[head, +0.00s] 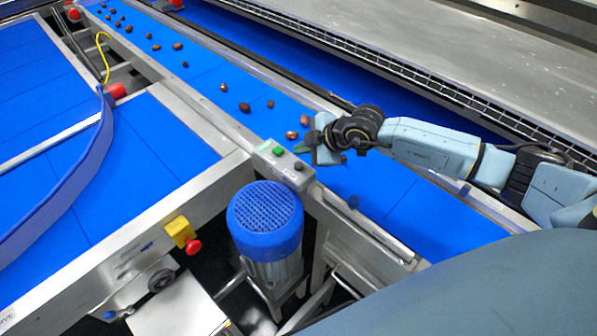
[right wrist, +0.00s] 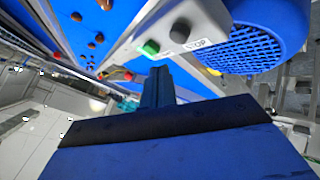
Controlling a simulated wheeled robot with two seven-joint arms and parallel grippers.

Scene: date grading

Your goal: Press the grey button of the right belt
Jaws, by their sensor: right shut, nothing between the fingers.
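The right belt (head: 400,208) is blue and carries scattered brown dates. A grey control box (head: 285,165) sits on its near rail. The box has a green button (head: 278,152) and a dark grey button (head: 298,166). In the right wrist view the grey button (right wrist: 180,32) is beside a STOP label, with the green button (right wrist: 150,47) to its left. My right gripper (head: 318,148) is shut and empty, just right of the box over the belt edge. Its fingers (right wrist: 157,84) show below the buttons in the wrist view, apparently apart from them. My left gripper is out of view.
A blue-capped motor (head: 265,220) stands just below the box in the head view. A yellow and red emergency stop (head: 184,235) is on the left belt's frame. Another blue belt (head: 140,165) lies at left. Dates (head: 245,107) lie near my gripper.

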